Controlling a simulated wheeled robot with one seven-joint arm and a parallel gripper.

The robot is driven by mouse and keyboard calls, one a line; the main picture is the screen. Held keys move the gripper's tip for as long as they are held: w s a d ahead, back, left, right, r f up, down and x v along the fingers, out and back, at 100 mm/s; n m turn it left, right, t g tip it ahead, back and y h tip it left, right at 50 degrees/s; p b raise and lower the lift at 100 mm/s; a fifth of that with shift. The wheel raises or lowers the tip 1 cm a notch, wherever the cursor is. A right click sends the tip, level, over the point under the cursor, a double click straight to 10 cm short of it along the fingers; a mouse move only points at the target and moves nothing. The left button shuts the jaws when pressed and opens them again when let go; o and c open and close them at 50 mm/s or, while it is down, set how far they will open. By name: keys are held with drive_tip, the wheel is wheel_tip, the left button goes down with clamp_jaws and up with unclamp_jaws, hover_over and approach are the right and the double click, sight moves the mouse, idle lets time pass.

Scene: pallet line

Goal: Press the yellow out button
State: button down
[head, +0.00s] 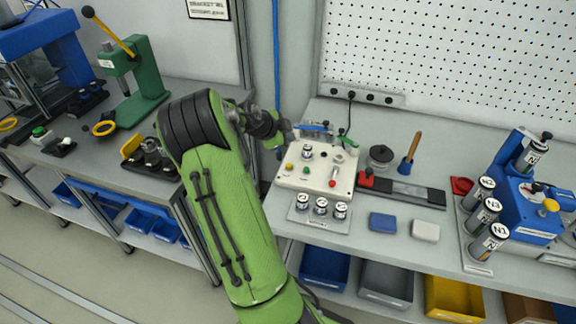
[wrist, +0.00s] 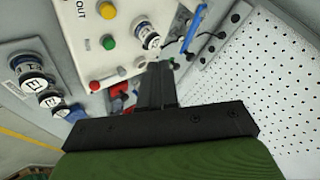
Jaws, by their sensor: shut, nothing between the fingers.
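The yellow out button (wrist: 107,10) is a small round knob on a white control box (wrist: 85,65), with the word OUT printed beside it, near the top of the wrist view. In the head view the yellow button (head: 289,167) is at the box's left side. A green button (wrist: 107,42) is beside it on the same face. My gripper (wrist: 159,68) is shut and empty, its black fingertips apart from the yellow button in the picture. In the head view my gripper (head: 288,130) is behind the box's far left corner; its fingertips are hard to make out.
A labelled cylinder (head: 307,152) stands on the box, and a red knob (head: 332,183) is on its right side. Several labelled cylinders (head: 320,206) stand on a plate in front. A blue-handled tool (head: 312,127) lies behind. A perforated wall panel (head: 440,60) rises at the back.

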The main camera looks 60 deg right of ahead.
drive_tip(key=b, duration=0.4)
hover_over(287, 167)
wheel_tip(287, 167, down, 8)
drive_tip(key=shift+r, duration=0.1)
drive_tip(key=shift+f+b, duration=0.3)
drive_tip(key=shift+b, duration=0.1)
idle(1.3)
drive_tip(key=shift+f+b, duration=0.4)
drive_tip(key=shift+b, duration=0.35)
drive_tip(key=shift+f+b, duration=0.5)
drive_tip(key=shift+b, duration=0.2)
idle(0.4)
drive_tip(key=shift+r, duration=0.1)
drive_tip(key=shift+r+p, duration=0.35)
drive_tip(key=shift+r, duration=0.55)
drive_tip(key=shift+r+p, duration=1.2)
drive_tip(key=shift+r, duration=1.3)
